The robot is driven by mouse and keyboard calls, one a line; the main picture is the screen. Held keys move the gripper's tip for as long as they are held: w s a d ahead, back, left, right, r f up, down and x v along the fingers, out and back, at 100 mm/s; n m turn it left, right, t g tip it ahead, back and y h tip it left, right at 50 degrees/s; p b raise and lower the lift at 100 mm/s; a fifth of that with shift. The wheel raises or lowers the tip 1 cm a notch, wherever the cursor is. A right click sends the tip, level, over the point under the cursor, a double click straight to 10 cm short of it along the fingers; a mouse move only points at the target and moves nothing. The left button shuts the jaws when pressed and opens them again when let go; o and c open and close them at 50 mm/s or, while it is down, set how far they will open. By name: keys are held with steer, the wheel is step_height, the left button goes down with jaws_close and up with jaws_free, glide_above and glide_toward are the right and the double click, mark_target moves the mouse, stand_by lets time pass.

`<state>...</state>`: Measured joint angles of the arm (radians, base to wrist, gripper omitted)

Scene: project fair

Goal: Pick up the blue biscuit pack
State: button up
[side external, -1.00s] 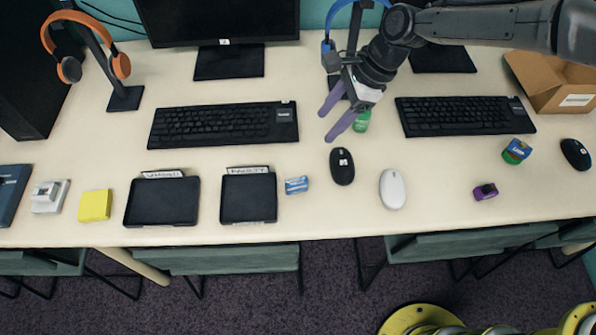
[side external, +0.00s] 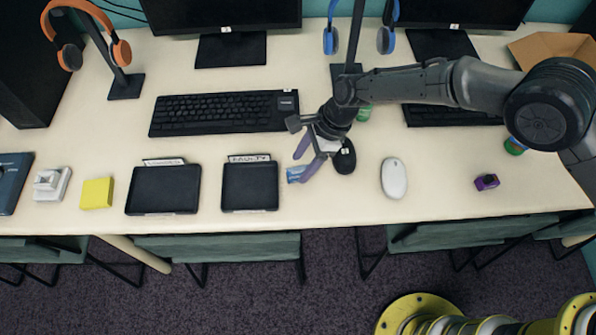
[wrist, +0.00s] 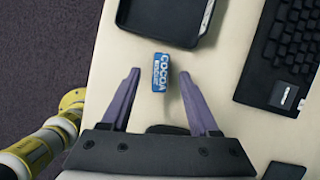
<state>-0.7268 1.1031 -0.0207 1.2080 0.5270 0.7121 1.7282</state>
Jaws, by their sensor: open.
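The blue biscuit pack (side external: 294,175) lies flat on the table, right of the nearer black tray, and is partly covered by a finger in the side view. In the wrist view the pack (wrist: 161,72) reads "COCOA" and lies just beyond the fingertips, roughly midway between their lines. My gripper (side external: 303,161) is open and empty, with its purple fingers above and beside the pack. It also shows in the wrist view (wrist: 159,74), fingers spread on either side with nothing between them. Its exact height above the table is hard to tell.
Two black trays (side external: 250,208) stand left of the pack. A black mouse (side external: 347,157) is close to my gripper on the right, and a white mouse (side external: 394,178) is further right. A keyboard (side external: 224,113) lies behind. The table's front edge is near.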

mark_target(300, 169)
steer(key=shift+x, duration=1.95)
steer(key=shift+d, duration=0.15)
jaws_close()
